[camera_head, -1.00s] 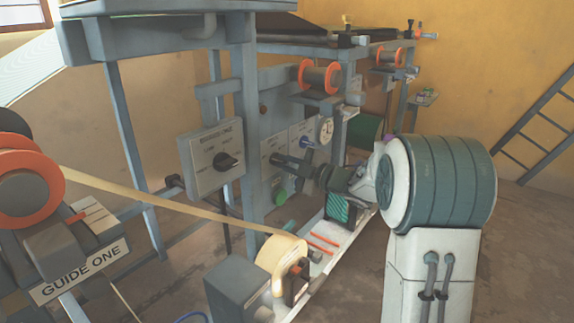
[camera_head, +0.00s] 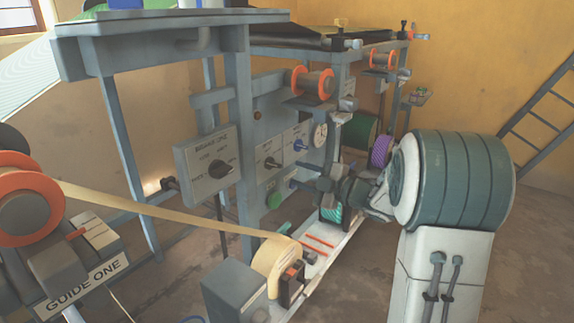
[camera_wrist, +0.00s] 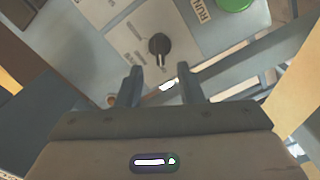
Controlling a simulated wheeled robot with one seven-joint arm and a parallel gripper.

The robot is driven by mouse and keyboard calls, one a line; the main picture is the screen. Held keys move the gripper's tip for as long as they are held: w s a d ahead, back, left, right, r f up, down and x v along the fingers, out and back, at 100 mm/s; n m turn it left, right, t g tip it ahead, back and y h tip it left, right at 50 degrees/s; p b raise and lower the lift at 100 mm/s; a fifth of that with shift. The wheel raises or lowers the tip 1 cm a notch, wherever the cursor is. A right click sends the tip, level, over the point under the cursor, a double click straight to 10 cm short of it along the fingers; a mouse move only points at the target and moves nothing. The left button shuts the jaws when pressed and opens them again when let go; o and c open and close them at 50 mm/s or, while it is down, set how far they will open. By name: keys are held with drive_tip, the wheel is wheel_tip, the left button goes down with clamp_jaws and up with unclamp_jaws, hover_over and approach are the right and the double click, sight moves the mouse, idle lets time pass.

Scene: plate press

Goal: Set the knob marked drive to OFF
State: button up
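A black knob (camera_wrist: 159,46) sits on a pale panel (camera_wrist: 105,14) in the wrist view, ahead of and between my fingertips. It seems to be the knob (camera_head: 271,163) on the grey panel above the green button in the head view. Its lettering is too small to read, so I cannot confirm the drive mark or the setting. My gripper (camera_wrist: 160,78) is open and empty, its two fingers apart and short of the knob. In the head view my gripper (camera_head: 294,174) points left at the panels, one finger above the other.
A green button (camera_wrist: 233,4) beside a RUN label (camera_wrist: 197,11) is near the knob. Another knob panel (camera_head: 298,132) and a round gauge (camera_head: 320,132) stand to the right. The BRIDGE ONE box (camera_head: 205,185) juts out at left. A tan roll (camera_head: 272,258) is below.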

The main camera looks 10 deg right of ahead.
drive_tip(key=p+v, duration=0.1)
drive_tip(key=v, duration=0.6)
drive_tip(key=shift+s+d, duration=0.1)
drive_tip(key=shift+s, duration=0.05)
